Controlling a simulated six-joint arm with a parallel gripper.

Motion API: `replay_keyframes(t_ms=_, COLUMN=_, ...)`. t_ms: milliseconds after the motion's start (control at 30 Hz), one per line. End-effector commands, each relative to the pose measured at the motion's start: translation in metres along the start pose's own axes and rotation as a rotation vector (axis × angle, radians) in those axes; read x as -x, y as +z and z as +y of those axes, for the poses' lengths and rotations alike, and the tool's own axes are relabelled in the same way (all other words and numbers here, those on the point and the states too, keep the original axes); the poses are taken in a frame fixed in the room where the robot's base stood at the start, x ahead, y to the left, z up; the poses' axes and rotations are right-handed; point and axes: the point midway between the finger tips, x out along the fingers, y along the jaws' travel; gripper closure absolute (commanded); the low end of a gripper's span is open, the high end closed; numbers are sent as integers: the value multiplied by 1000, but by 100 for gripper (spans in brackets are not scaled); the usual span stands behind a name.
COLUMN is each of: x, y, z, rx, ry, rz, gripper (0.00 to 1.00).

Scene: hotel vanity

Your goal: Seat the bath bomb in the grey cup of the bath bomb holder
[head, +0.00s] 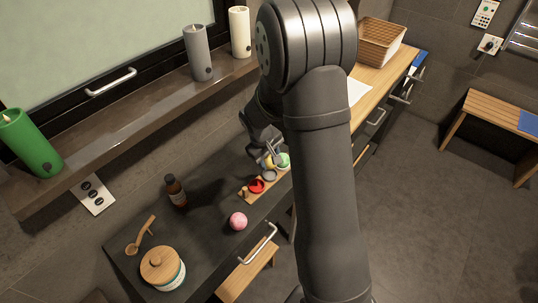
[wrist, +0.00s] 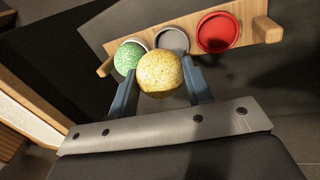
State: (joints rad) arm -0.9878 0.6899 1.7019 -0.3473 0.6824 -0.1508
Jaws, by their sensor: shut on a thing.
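My gripper (wrist: 160,85) is shut on a speckled yellow bath bomb (wrist: 160,73), with one finger on each side of it. In the head view my gripper (head: 268,153) is above the wooden bath bomb holder (head: 245,193), partly hidden by my arm. In the wrist view the holder (wrist: 257,37) has a red cup (wrist: 217,33), empty, and a grey cup (wrist: 173,39) in the middle, just beyond the yellow bomb. A green bath bomb (wrist: 130,57) sits in the pale cup beside the grey one. The yellow bomb covers the grey cup's near edge; the gap between them is unclear.
A pink bath bomb (head: 238,221) lies on the dark counter in front of the holder. Candles line the ledge behind. Counter between bottle and holder is clear.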

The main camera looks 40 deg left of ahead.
Motion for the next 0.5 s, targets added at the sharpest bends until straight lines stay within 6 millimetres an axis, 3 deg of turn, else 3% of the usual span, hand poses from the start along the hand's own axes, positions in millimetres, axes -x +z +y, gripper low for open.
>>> replay_keyframes(t_ms=500, x=-25, y=0, z=-6, rx=0, ry=0, rz=0, gripper=78)
